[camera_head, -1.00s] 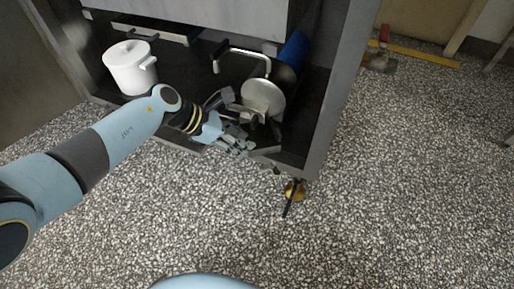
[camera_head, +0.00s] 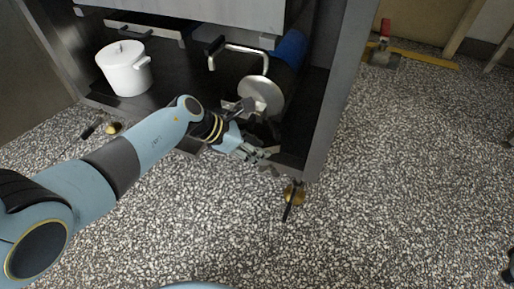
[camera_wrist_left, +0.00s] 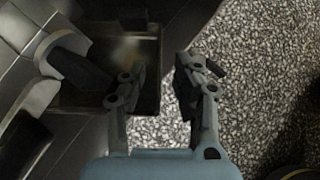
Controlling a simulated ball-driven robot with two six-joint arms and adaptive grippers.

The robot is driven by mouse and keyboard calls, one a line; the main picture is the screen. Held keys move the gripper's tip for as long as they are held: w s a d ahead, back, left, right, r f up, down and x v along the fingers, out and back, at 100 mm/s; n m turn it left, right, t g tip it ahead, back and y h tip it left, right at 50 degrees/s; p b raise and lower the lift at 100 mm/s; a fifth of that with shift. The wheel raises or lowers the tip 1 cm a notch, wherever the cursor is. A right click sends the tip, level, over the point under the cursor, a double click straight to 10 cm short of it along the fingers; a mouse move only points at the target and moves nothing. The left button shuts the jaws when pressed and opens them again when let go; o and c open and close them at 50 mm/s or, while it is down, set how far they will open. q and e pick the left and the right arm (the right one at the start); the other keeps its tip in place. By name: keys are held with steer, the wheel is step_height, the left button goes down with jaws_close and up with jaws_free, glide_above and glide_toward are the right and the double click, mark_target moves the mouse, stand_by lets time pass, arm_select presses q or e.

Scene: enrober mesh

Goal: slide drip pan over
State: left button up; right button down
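A shallow metal pan, which I take to be the drip pan (camera_wrist_left: 148,50), shows in the left wrist view with a brownish inside and a raised rim. In the head view it is mostly hidden behind my left arm and cannot be clearly made out. My left gripper (camera_head: 262,154) is at the front edge of the open cabinet, below a round metal disc (camera_head: 254,94). In the left wrist view my left gripper (camera_wrist_left: 163,78) is open. One finger is over the pan and the other over the floor, with the pan's edge between them. Contact cannot be told. My right gripper is not in view.
A white lidded pot (camera_head: 124,70) stands at the left inside the cabinet. A bent metal handle (camera_head: 240,50) and a blue cylinder (camera_head: 292,46) are behind the disc. The cabinet's right side wall (camera_head: 337,85) bounds the space. The speckled floor in front is mostly clear.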

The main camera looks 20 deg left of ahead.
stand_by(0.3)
arm_select(q)
jaws_close()
stand_by(0.4)
